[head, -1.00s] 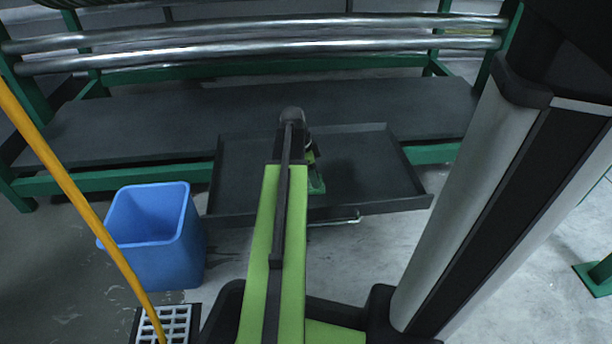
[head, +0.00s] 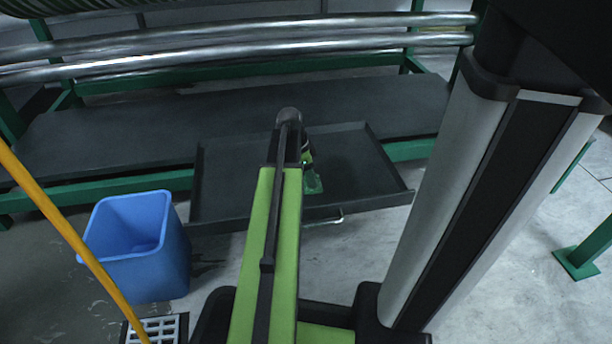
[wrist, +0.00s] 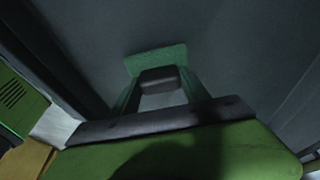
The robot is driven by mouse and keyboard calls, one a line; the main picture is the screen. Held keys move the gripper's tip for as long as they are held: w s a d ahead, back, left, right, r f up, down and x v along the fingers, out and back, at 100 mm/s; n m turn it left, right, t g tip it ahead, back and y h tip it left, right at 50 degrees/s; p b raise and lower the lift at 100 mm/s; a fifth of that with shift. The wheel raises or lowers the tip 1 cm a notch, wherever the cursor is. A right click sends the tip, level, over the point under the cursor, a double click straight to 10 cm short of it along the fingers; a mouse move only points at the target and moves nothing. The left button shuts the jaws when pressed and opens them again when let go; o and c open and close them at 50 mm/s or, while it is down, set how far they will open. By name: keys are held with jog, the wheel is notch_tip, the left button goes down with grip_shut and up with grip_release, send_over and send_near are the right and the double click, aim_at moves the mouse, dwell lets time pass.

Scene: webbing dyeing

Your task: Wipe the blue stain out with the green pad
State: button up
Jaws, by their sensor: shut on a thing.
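The green pad (wrist: 157,57) shows in the wrist view as a flat green piece with a dark grip block (wrist: 158,80) on it. My gripper (wrist: 160,86) is shut on that block, one finger on each side. In the head view the pad (head: 313,186) is partly hidden behind my arm, over the dark shallow tray (head: 360,165). Whether the pad touches the tray floor I cannot tell. I see no blue stain in either view; my arm and gripper hide part of the tray.
The tray has raised rims and juts out from a dark shelf (head: 100,130) on a green frame. Steel rollers (head: 230,55) run above it. A blue bucket (head: 140,265) and a yellow pole (head: 62,222) stand at the left. Bare floor lies right of the tray.

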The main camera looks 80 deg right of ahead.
jog(key=shift+s+d, duration=0.25)
jog(key=shift+s, duration=0.35)
jog(key=shift+s+d, duration=0.2)
jog(key=shift+s, duration=0.4)
jog(key=shift+r, duration=0.1)
jog(key=shift+w, duration=0.1)
jog(key=shift+w+a+f, duration=0.1)
jog(key=shift+w+a, duration=0.15)
jog(key=shift+w, duration=0.35)
jog(key=shift+w+a+f, duration=0.1)
jog(key=shift+w+a, duration=0.15)
jog(key=shift+w, duration=0.35)
jog(key=shift+w+a, duration=0.25)
jog(key=shift+w, duration=0.35)
